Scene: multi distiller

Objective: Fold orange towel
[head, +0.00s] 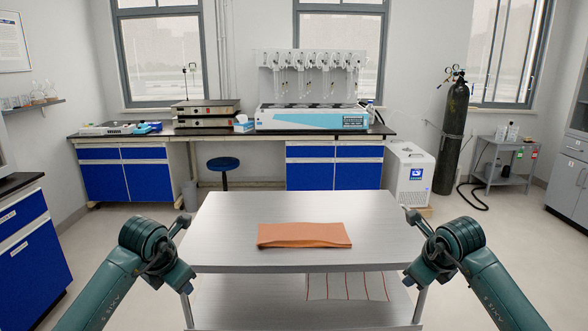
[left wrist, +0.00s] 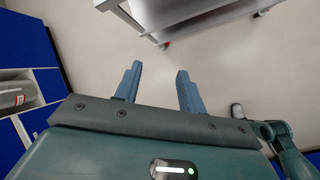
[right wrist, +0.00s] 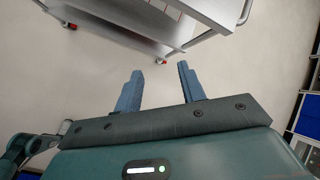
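The orange towel (head: 304,235) lies on the metal table in the head view, a little front of the middle. It is a flat strip, wider than deep, with a raised, slightly wavy layer, so it looks folded over. My left gripper shows in the left wrist view (left wrist: 156,88), its two blue fingers apart with only floor between them. My right gripper shows in the right wrist view (right wrist: 157,86), also with fingers apart and empty. Both grippers are off to the table's sides, away from the towel. The towel is in neither wrist view.
The metal table (head: 225,218) has a bare top around the towel. On its lower shelf lies a white cloth with red lines (head: 345,286). A lab bench (head: 230,134) with equipment (head: 312,118) stands behind, with a blue stool (head: 223,164) before it. A gas cylinder (head: 454,130) stands right.

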